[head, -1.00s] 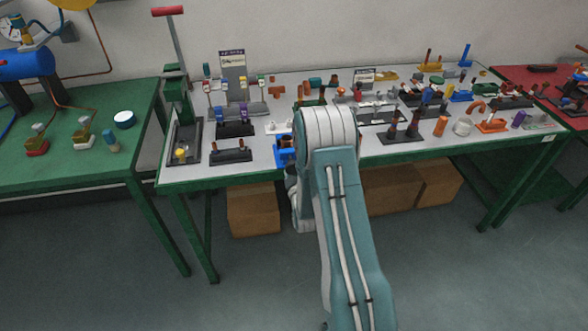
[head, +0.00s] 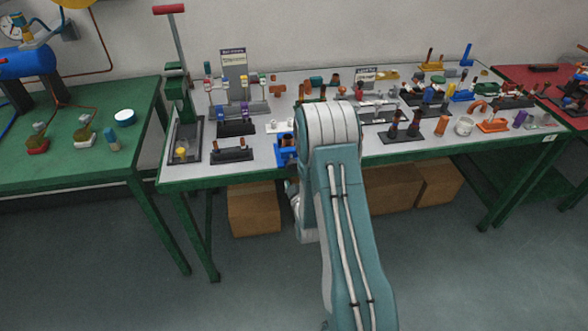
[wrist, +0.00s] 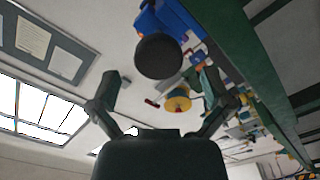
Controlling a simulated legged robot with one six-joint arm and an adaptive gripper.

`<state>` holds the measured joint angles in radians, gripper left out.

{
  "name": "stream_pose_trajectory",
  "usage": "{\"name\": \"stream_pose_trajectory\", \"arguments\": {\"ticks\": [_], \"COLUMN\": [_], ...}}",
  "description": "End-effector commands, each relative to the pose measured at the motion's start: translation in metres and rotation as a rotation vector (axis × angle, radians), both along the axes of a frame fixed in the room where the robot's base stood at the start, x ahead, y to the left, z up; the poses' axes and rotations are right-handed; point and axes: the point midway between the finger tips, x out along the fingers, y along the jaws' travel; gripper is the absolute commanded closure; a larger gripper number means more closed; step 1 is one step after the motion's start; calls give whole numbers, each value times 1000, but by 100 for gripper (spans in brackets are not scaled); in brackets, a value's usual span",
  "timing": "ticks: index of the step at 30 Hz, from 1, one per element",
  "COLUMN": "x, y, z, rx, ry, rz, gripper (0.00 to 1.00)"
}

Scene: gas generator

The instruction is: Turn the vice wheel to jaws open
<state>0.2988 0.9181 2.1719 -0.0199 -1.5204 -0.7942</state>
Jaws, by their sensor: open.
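The vice appears as a blue block (head: 285,153) at the front edge of the middle table in the head view, partly hidden behind my arm. In the wrist view its blue body (wrist: 152,22) shows at the top, with a dark round wheel (wrist: 159,56) facing the camera. My gripper (wrist: 160,82) is open and empty, with its two fingers spread left and right. The wheel shows between and a little above the fingertips, apparently not touched by either finger. My gripper is hidden behind my arm in the head view. The vice jaws cannot be made out.
The middle table (head: 200,172) holds many small fittings on stands. A tall red-handled press (head: 177,90) stands at its left end. Cardboard boxes (head: 253,209) sit underneath. A green table (head: 75,167) stands left. The floor in front is clear.

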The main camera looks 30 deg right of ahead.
Motion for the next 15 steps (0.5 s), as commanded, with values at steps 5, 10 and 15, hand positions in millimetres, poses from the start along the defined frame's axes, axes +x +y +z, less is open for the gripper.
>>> {"name": "stream_pose_trajectory", "arguments": {"ticks": [5, 10, 15], "x": [-38, -65, -78], "y": [11, 20, 24], "z": [-2, -2, -1], "rx": [1, 0, -1], "ry": [5, 4, 2], "rz": [1, 1, 1], "gripper": [0, 0, 0]}}
